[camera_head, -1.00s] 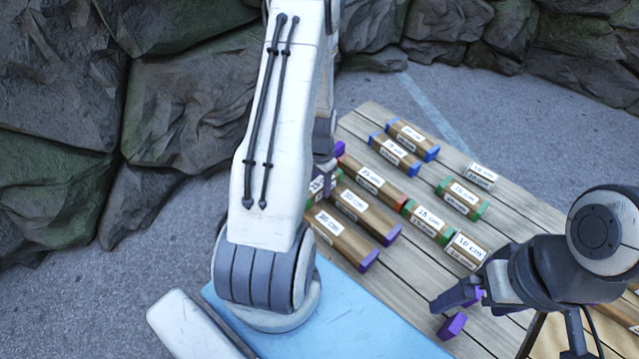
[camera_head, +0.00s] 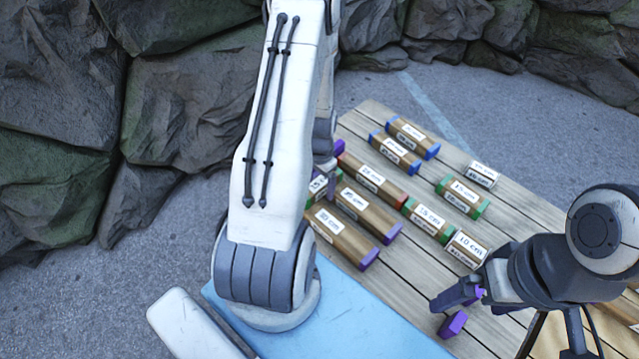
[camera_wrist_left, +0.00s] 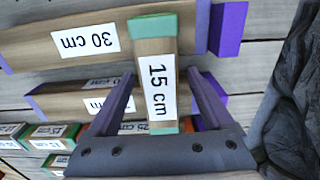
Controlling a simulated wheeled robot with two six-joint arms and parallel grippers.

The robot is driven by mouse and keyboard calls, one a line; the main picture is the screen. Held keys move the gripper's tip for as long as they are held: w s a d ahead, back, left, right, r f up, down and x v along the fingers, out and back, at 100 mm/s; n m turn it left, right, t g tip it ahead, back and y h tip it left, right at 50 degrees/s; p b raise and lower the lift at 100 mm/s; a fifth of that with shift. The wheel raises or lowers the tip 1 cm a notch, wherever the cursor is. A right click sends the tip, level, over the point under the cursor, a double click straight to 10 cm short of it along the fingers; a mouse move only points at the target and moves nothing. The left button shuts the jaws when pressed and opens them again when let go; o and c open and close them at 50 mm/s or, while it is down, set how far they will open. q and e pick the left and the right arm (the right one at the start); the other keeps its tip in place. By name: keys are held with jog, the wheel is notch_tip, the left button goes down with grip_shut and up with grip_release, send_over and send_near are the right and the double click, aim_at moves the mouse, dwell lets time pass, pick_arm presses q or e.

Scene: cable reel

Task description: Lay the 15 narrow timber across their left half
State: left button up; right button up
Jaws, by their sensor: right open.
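Two purple-ended 30 cm timbers lie side by side on the slatted table, the near one (camera_head: 340,237) and the far one (camera_head: 365,212). A narrow green-ended 15 cm timber (camera_head: 318,187) lies crosswise over them near their left ends. In the left wrist view the 15 cm timber (camera_wrist_left: 155,85) crosses above the 30 cm timbers (camera_wrist_left: 80,42). My left gripper (camera_wrist_left: 161,76) is open, its fingers either side of this timber with a visible gap at the right finger. My arm partly hides it in the head view. My right gripper (camera_head: 463,308) is open and empty over the table's near right.
A red-ended timber (camera_head: 372,181), blue-ended timbers (camera_head: 396,151), green-ended 15 cm timbers (camera_head: 429,220) and short 10 cm timbers (camera_head: 466,249) lie on the table (camera_head: 520,212). A blue surface (camera_head: 360,320) is at the front. Rock walls stand behind.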

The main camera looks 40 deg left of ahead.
pick_arm(q)
notch_tip(320, 180, up, 10)
jog(key=shift+r+p, duration=0.25)
jog(key=shift+p, duration=0.2)
jog(key=shift+f, duration=0.15)
dwell(0.4)
notch_tip(320, 180, down, 10)
jog(key=shift+f+b, duration=0.1)
jog(key=shift+b, duration=0.3)
jog(key=shift+r, duration=0.35)
